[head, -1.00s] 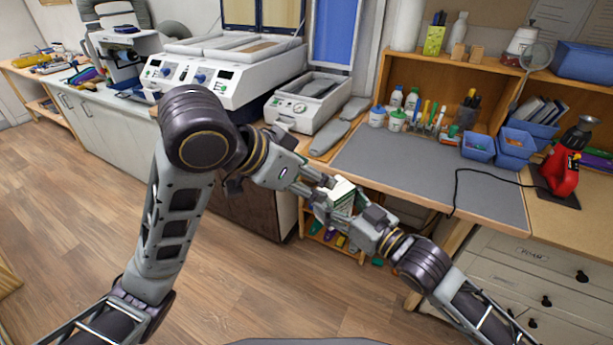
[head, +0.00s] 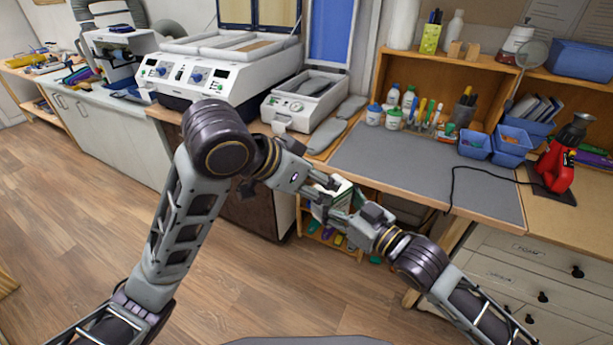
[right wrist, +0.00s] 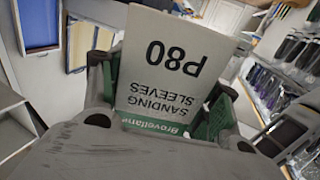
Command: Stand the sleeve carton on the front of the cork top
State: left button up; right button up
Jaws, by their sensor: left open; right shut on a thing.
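The sleeve carton (head: 343,187) is a white and green box, held in front of the bench between my two grippers in the head view. In the right wrist view the carton (right wrist: 163,72) fills the middle, with "P80 SANDING SLEEVES" upside down. My right gripper (head: 338,207) is shut on it. My left gripper (head: 326,189) is open beside the carton, its fingers partly covering it; I cannot tell whether they touch. A tan top (head: 590,220) at the right of the bench may be the cork top; I cannot tell for sure.
A red tool (head: 558,165) with a black cord stands on the right. Insoles (head: 327,135) and a white machine (head: 220,70) are at the left.

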pick_arm(q)
jog(key=shift+x, duration=4.35)
jog(key=shift+r, duration=0.1)
jog(key=c, duration=0.7)
jog(key=shift+c, duration=0.8)
pick_arm(e)
jog(key=o, duration=1.2)
jog(key=shift+f, duration=0.1)
